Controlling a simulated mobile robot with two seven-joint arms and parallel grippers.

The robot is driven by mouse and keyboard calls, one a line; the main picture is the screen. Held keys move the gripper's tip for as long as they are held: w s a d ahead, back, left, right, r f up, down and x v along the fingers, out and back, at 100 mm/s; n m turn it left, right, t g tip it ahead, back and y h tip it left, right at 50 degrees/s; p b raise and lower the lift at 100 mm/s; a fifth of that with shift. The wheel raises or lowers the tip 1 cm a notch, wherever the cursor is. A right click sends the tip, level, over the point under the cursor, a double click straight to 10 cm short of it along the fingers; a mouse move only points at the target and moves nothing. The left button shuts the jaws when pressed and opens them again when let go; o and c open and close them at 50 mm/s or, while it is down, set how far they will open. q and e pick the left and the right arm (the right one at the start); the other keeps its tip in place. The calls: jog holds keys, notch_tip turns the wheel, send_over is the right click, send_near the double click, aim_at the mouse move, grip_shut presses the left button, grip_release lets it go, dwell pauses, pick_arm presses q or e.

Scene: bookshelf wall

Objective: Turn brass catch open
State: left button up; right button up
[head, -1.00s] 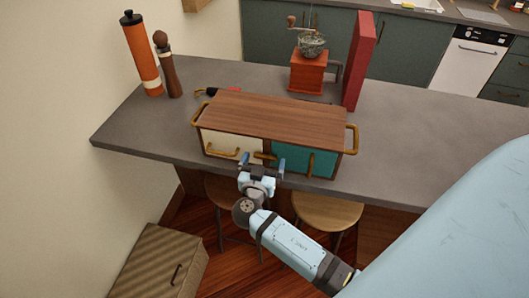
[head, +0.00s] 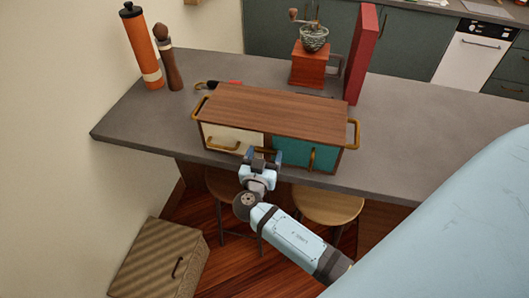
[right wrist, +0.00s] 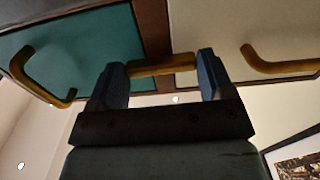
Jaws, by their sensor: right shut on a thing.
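The brass catch (right wrist: 162,65) is a short bar lying crosswise over the brown divider between the two cabinet doors, seen in the right wrist view. My right gripper (right wrist: 165,78) is shut on it, with one blue finger at each end of the bar. In the head view my right gripper (head: 263,158) is at the middle of the cabinet front and mostly hides the catch. The wooden cabinet (head: 275,110) has a cream door (head: 230,134) on the left and a teal door (head: 293,152) on the right, each with a brass handle; both look closed. My left gripper is out of view.
The cabinet stands near the front edge of a grey counter (head: 425,130). Behind it are a red grinder (head: 309,68) and a red upright book (head: 361,55). An orange cylinder (head: 142,50) and a wooden mill (head: 168,62) stand left. Stools (head: 328,205) are below.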

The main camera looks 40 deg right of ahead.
jog(key=shift+f+n+b, duration=0.1)
jog(key=shift+n+b, duration=0.45)
jog(key=shift+n, duration=0.25)
jog(key=shift+n+b, duration=0.65)
jog(key=shift+n, duration=0.55)
jog(key=n, duration=0.4)
jog(key=shift+n+b, duration=0.3)
jog(key=n, duration=0.4)
jog(key=shift+r+p, duration=0.2)
jog(key=shift+p, duration=0.2)
jog(key=shift+n+p, duration=0.75)
jog(key=shift+n, duration=1.75)
jog(key=o, duration=0.9)
